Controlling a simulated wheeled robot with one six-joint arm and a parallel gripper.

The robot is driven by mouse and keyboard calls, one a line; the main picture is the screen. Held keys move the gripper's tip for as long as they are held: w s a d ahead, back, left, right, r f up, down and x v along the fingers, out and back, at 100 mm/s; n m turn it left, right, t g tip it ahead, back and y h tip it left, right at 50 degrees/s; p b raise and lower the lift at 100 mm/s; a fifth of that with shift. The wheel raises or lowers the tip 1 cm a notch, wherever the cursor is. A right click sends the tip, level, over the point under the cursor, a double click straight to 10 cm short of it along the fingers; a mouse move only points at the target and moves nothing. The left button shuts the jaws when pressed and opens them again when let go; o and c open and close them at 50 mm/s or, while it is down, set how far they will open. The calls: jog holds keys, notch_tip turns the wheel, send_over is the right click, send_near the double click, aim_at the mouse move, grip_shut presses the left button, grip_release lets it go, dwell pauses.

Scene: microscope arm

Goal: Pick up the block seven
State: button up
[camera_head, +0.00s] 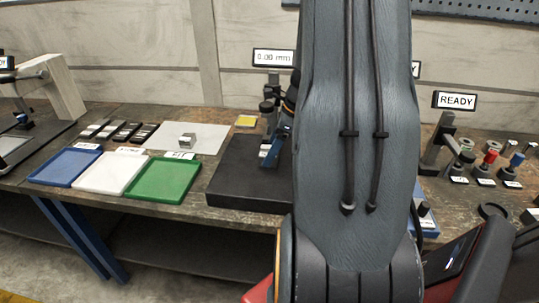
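No block carries a number that I can read, so I cannot tell which one is block seven. A single silver block (187,140) stands on a pale grey plate (205,132) left of centre. Several small dark and silver blocks (122,131) lie in rows to the left of the plate. My arm fills the middle of the view and hides much of the bench. What looks like my gripper (268,153) shows partly at the arm's left edge, over the black slab (240,175) and apart from the silver block. Its fingers are too small to read.
Blue (65,167), white (108,173) and green (160,180) trays line the bench's front edge. A yellow pad (246,121) lies behind the black slab. Instruments with display signs (272,57) stand along the bench. Knobs and small parts (490,160) are at the right.

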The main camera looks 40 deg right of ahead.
jog(key=shift+f, duration=0.3)
jog(key=shift+c, duration=0.6)
jog(key=c, duration=1.8)
grip_shut()
jog(key=shift+w+r, duration=0.1)
jog(key=shift+r, duration=0.1)
